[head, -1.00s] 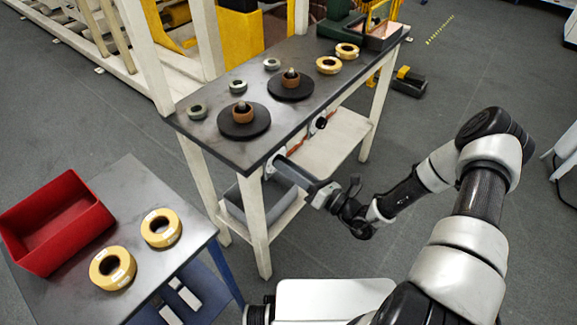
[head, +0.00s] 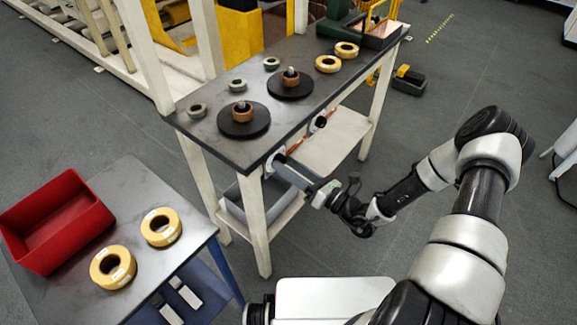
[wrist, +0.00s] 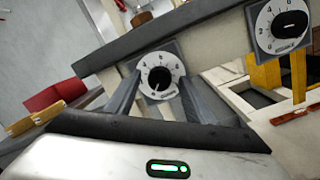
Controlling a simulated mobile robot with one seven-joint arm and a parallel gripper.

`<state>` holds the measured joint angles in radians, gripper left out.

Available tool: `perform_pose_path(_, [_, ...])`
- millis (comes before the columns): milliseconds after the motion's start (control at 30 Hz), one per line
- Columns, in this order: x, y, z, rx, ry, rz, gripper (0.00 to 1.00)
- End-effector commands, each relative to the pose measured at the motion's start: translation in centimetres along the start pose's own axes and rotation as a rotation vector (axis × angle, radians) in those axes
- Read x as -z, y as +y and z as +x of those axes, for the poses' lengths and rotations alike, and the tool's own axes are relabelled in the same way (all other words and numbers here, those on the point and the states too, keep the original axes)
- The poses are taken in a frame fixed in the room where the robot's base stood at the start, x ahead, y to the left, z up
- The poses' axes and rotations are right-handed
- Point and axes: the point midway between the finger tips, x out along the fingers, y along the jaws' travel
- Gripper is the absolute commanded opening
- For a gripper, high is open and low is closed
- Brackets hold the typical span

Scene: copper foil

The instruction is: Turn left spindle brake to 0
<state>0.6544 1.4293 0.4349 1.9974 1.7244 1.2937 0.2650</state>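The left brake dial (wrist: 159,76) has a black knob on a white numbered face; a pale mark on the knob points down and slightly left, but the number there is too small to read surely. In the head view this dial (head: 271,164) is on the table's front edge, mostly hidden by my gripper (head: 284,166). In the wrist view my gripper (wrist: 160,84) is open, with one finger on each side of the knob and visible gaps to it. The right brake dial (wrist: 284,25) also shows in the head view (head: 319,123).
Two black spindle discs (head: 243,121) (head: 291,86) stand on the dark table (head: 205,130) above the dials. A low side table (head: 75,285) holds a red bin (head: 45,245) and two yellow rolls (head: 113,266) (head: 161,228). A grey bin (head: 235,207) sits on the shelf below.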

Motion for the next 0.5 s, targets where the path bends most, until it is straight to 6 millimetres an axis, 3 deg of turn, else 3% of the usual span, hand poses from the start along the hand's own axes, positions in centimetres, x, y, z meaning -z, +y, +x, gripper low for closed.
perform_pose_path(267, [-0.1,-0.1,-1.1,0.004,0.0,0.001,0.48])
perform_pose_path(500, [-0.1,-0.1,-6.1,0.006,0.0,0.002,0.48])
